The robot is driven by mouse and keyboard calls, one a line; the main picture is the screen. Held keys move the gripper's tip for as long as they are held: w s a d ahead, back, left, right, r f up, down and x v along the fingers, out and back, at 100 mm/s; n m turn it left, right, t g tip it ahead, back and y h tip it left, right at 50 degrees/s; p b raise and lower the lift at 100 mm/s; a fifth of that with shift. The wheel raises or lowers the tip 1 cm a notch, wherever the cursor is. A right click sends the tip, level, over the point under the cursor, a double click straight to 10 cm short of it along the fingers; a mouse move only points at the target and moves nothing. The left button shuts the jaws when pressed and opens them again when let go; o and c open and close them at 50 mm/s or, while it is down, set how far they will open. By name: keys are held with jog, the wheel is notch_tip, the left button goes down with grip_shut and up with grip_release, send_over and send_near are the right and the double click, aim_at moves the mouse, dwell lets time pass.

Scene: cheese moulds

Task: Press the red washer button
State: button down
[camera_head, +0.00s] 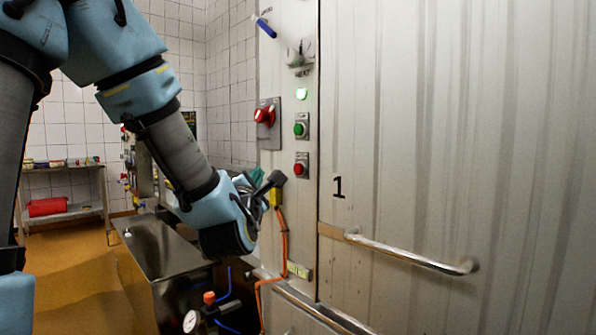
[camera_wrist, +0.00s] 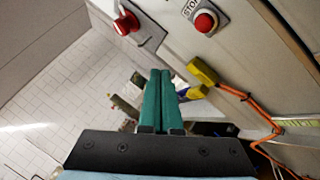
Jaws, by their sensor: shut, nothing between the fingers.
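A red push button (camera_head: 300,169) sits in a grey plate on the panel beside the large door, below a green button (camera_head: 301,129). In the wrist view a red button (camera_wrist: 204,22) is at the top, on a plate lettered STOP. My gripper (camera_head: 255,174) is to the left of and slightly below the red button in the head view, partly hidden by my wrist. In the wrist view its two teal fingers (camera_wrist: 160,74) are together with nothing between them. They are apart from the button, which lies up and to the right of their tips.
A red rotary switch (camera_head: 265,115) is on the panel's left edge. A yellow connector (camera_head: 275,196) with an orange cable (camera_head: 283,240) is just below the button. A door handle (camera_head: 412,255) sticks out at right. A steel sink (camera_head: 158,245) stands below my arm.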

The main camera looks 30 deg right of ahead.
aim_at(299, 169)
jog(key=w+d+b, duration=0.1)
jog(key=w+d, duration=0.1)
jog(key=d, duration=0.6)
jog(key=shift+b, duration=0.35)
jog(key=shift+w+d, duration=0.15)
dwell(1.6)
jog(key=shift+w+d+b, duration=0.1)
jog(key=shift+d+b, duration=0.2)
jog(key=shift+d, duration=0.1)
jog(key=shift+w+d, duration=0.15)
jog(key=shift+d, duration=0.3)
dwell(0.8)
jog(key=shift+a+b, duration=0.1)
jog(key=shift+b, duration=0.2)
jog(key=shift+s+a, duration=0.3)
jog(key=shift+a, duration=0.5)
